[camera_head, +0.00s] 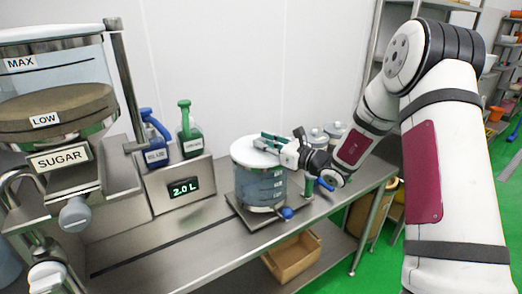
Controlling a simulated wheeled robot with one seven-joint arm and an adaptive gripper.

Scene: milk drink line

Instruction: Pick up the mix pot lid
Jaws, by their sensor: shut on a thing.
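The mix pot (261,188) is a clear, graduated vessel with a blue tap low on its front right. Its white lid (246,154) lies across the top of the pot; I see no clear gap between lid and rim. My gripper (267,141) reaches in from the right, over the lid's middle, with its green-grey fingers shut. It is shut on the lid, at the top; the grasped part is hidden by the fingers.
Blue (155,152) and green (190,143) bottles stand behind the display. Lidded containers (318,138) stand behind my wrist. The bench's front strip (190,262) is clear. A brown bin (292,258) sits below.

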